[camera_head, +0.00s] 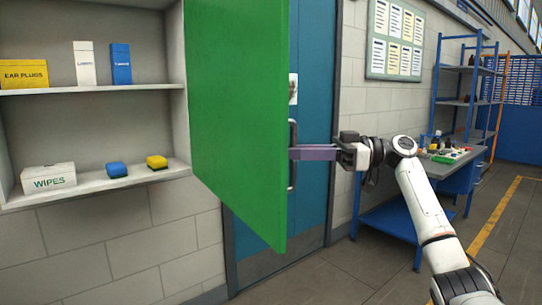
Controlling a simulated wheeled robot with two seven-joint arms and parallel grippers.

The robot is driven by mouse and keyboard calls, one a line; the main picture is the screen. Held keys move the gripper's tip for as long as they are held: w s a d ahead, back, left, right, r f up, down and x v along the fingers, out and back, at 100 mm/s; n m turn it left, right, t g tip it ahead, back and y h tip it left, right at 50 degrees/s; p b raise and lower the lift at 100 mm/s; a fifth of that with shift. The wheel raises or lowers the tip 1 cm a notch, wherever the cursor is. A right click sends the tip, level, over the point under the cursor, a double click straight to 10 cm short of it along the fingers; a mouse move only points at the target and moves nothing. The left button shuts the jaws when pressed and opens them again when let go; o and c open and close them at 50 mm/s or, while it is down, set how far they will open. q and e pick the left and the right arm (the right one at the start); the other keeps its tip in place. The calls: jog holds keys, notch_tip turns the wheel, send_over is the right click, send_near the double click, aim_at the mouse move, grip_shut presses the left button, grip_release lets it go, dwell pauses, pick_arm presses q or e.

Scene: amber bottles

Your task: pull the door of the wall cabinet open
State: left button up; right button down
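The wall cabinet's green door (235,110) stands wide open, swung out from the cabinet's right side, with its inner face towards me. A grey bar handle (292,180) shows at its free edge, on the outer face. My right gripper (296,153) reaches in from the right with its purple fingers across the middle of the handle. It appears shut on the handle; the fingers cover the part they hold. The open cabinet (95,112) is at the left. My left gripper is not in view.
The cabinet holds a yellow ear plugs box (23,74), a wipes box (48,178), two small boxes and two sponges. Behind the door is a teal door (312,60). A blue workbench (388,220) stands at right; floor beside my arm is clear.

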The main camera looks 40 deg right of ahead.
jog(key=shift+s+d, duration=0.1)
jog(key=shift+d, duration=2.45)
jog(key=c, duration=1.8)
grip_release()
jog(key=shift+o, duration=0.2)
jog(key=v, duration=1)
